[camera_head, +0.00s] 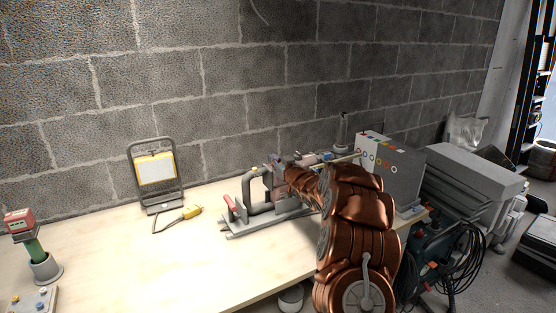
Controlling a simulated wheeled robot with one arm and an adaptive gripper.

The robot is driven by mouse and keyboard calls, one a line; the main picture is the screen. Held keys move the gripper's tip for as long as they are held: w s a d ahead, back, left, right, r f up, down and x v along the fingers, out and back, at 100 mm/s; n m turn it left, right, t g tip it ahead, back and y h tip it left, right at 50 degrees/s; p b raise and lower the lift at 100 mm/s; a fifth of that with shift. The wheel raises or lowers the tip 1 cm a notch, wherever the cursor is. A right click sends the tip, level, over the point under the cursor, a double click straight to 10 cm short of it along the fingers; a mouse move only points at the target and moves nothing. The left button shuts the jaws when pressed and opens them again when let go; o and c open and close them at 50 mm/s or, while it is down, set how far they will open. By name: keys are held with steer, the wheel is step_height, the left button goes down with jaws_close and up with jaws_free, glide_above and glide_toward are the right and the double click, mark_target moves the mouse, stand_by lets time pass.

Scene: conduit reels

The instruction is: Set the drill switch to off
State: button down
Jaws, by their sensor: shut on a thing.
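A machine on a grey base (268,219) stands on the workbench, with a thick curved grey tube and a red handle (229,203). It may be the drill; I cannot make out a switch or its setting. My copper-coloured arm reaches in from the lower right. My gripper (277,174) is at the machine's upper right end, small and partly hidden by the arm. It is shut on a part of this machine, but which part I cannot tell. The arm also hides the machine's right side.
The pale workbench (130,250) is clear in front of the machine. A red-topped device (20,221) stands far left. A grey panel box (392,170) stands behind the arm.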

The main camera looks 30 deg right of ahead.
steer(key=c, duration=1.3)
jaws_free()
steer(key=shift+s, duration=0.1)
steer(key=shift+s+r, duration=0.1)
steer(key=shift+s, duration=0.5)
steer(key=s, duration=1)
steer(key=shift+s, duration=0.35)
steer(key=shift+a, duration=0.1)
